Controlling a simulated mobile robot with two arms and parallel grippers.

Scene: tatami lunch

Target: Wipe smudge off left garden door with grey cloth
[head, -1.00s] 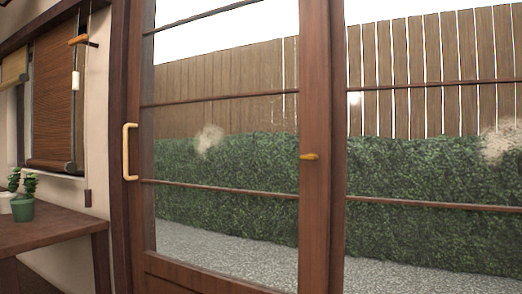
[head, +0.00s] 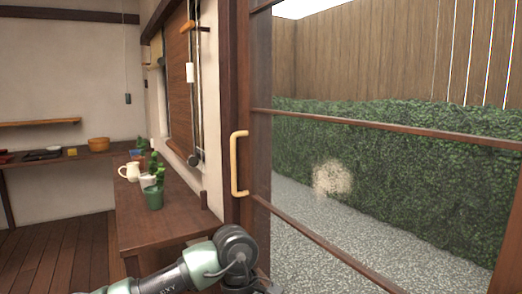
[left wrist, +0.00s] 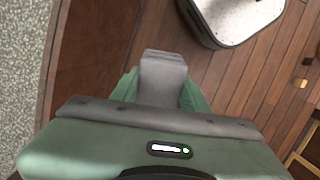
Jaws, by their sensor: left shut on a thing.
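The left garden door (head: 243,80) has a dark wooden frame, glass panes and a pale pull handle (head: 238,163). A beige smudge (head: 332,178) shows on its glass, right of the handle, against the hedge and gravel. My left arm comes in at the bottom of the head view, where its gripper is not clearly seen. In the left wrist view my left gripper (left wrist: 160,88) is shut on the grey cloth (left wrist: 163,80), which shows between its green fingers. I cannot tell whether the cloth touches anything else. My right gripper is in neither view.
A wooden counter (head: 135,228) stands left of the door, with a green plant pot (head: 153,198) and a white jug (head: 129,171). A hanging blind (head: 178,90) is above it. Wooden floor (head: 60,250) is open at the lower left.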

